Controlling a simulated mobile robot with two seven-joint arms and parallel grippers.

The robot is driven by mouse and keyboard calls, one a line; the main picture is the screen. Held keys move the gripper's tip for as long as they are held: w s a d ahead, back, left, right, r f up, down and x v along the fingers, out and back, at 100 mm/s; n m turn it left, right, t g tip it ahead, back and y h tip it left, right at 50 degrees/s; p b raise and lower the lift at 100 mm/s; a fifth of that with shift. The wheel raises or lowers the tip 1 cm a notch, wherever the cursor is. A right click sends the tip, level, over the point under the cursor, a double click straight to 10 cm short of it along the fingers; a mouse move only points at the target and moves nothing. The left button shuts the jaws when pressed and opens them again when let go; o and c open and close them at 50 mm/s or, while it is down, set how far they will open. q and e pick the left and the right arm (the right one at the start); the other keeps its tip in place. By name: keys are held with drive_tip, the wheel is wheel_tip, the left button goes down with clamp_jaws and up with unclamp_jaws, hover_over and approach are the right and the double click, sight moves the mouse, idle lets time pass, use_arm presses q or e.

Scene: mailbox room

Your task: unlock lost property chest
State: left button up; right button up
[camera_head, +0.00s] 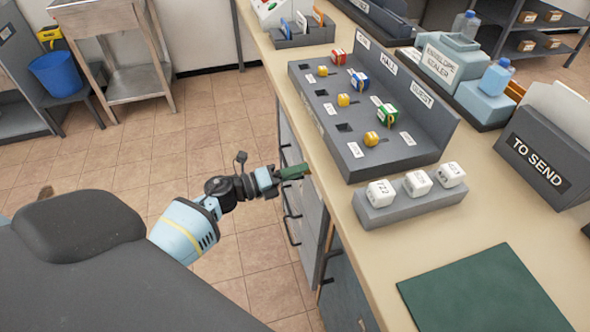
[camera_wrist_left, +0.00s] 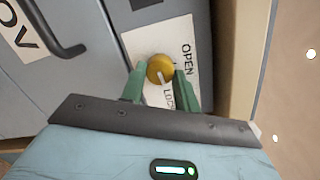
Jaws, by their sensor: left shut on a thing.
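My left gripper (camera_head: 292,172) reaches the front of the grey cabinet (camera_head: 312,215) under the counter. In the left wrist view, its green fingers (camera_wrist_left: 160,78) are closed around a round yellow knob (camera_wrist_left: 160,67). The knob sits on a white plate (camera_wrist_left: 150,42) marked OPEN and LOCK. A pale pointer line on the knob points down towards the LOCK word, which is partly covered by a finger. The knob is hidden in the head view. My right gripper is not in view.
A dark handle (camera_wrist_left: 62,42) is left of the knob plate. The counter (camera_head: 375,255) above holds a grey panel with yellow knobs (camera_head: 345,140), a block of white cubes (camera_head: 400,208), a green mat (camera_head: 485,293) and a TO SEND box (camera_head: 540,160). Tiled floor lies left.

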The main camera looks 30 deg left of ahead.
use_arm(q)
drive_tip(key=n+g+p, duration=0.1)
drive_tip(key=n+p, duration=0.2)
drive_tip(key=n, duration=0.4)
drive_tip(key=n+g+p, duration=0.1)
drive_tip(key=n+p, duration=0.2)
drive_tip(key=n, duration=0.5)
drive_tip(key=shift+w+a+r+h, duration=0.15)
drive_tip(key=shift+r+h, duration=0.05)
drive_tip(key=shift+h, duration=0.2)
drive_tip(key=shift+n, duration=0.3)
drive_tip(key=o, duration=1)
drive_tip(key=shift+p+v, duration=0.3)
drive_tip(key=shift+v, duration=3.6)
